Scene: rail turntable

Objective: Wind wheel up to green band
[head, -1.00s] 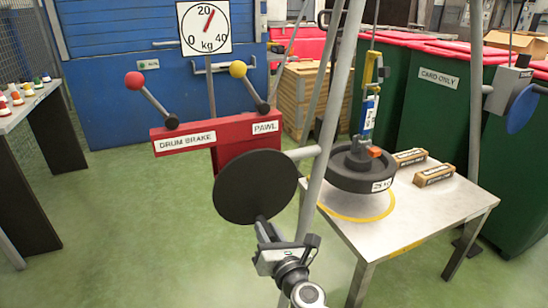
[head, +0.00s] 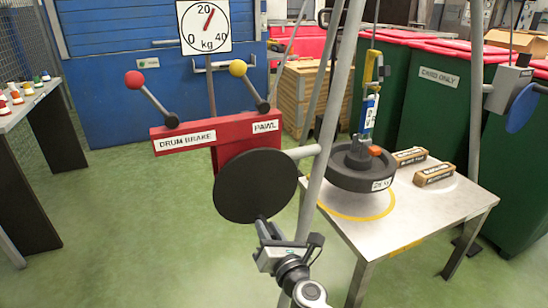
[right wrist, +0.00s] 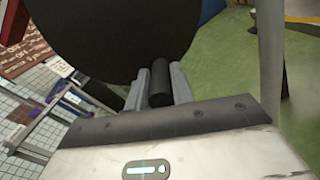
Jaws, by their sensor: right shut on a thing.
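The black winch wheel (head: 255,186) stands on the red housing (head: 228,133). My right gripper (head: 266,236) is at the lower edge of the wheel. In the right wrist view its fingers (right wrist: 160,92) are shut on the wheel's dark handle (right wrist: 159,72), one on each side. The dark round weight (head: 352,176) hangs from a hook with a blue and white piece (head: 369,118), over the yellow ring on the table (head: 410,226). The dial (head: 204,27) has its red needle slightly past 20 kg. I cannot make out a green band. My left gripper is out of view.
A red-knobbed lever (head: 150,97) labelled drum brake and a yellow-knobbed lever (head: 247,85) labelled pawl rise from the housing. A grey tripod leg (head: 330,120) passes close to the wheel's right. Two small boxes (head: 434,174) lie on the table.

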